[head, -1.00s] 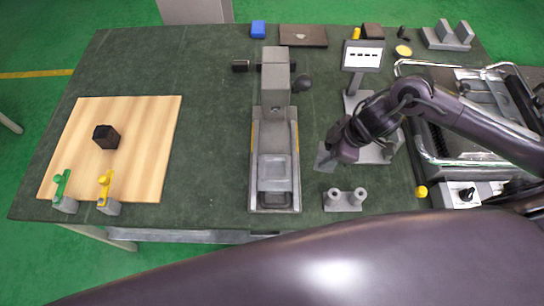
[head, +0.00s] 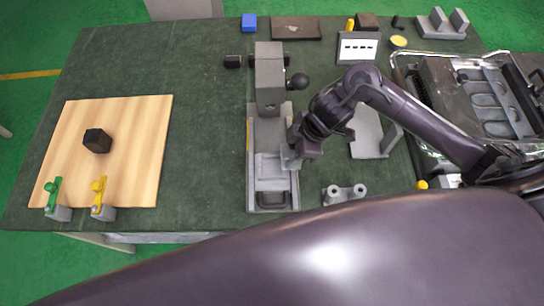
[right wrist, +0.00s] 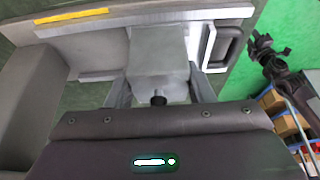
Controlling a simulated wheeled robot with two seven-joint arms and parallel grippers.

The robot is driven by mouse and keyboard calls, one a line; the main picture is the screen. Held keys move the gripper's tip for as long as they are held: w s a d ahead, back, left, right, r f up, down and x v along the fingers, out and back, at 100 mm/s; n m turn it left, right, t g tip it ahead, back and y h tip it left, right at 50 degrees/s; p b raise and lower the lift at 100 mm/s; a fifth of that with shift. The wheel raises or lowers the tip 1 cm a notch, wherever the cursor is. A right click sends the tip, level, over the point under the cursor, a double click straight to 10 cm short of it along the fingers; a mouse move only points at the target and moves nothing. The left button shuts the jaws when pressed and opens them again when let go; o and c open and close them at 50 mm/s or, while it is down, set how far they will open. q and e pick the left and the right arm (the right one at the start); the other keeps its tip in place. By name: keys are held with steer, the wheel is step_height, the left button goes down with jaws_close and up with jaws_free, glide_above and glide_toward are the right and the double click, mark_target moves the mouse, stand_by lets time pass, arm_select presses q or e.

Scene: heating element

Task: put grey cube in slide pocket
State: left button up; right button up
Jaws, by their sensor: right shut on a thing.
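The grey cube (right wrist: 160,55) shows in the right wrist view between the fingers of my right gripper (right wrist: 160,88), which is shut on it. The slide also shows in the right wrist view (right wrist: 95,45). My left gripper is not in view.
The press column (head: 269,85) with a black knob (head: 297,81) stands just behind the gripper. A dark cube (head: 97,141) lies on a wooden board (head: 145,120) at left. A twin-post grey block (head: 344,194) stands at front right. The table between board and press is clear.

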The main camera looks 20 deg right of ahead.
steer(key=a, duration=0.2)
steer(key=w+a, duration=0.1)
steer(key=a, duration=0.1)
steer(key=shift+w+a, duration=0.15)
steer(key=shift+a, duration=0.05)
steer(key=shift+a+f+b, duration=0.15)
steer(key=shift+a+b, duration=0.1)
steer(key=shift+b, duration=0.15)
step_height(320, 180, down, 3)
steer(key=b, duration=0.4)
steer(key=shift+f, duration=0.2)
steer(key=shift+r, duration=0.15)
steer(key=o, duration=1.3)
steer(key=shift+f, duration=0.2)
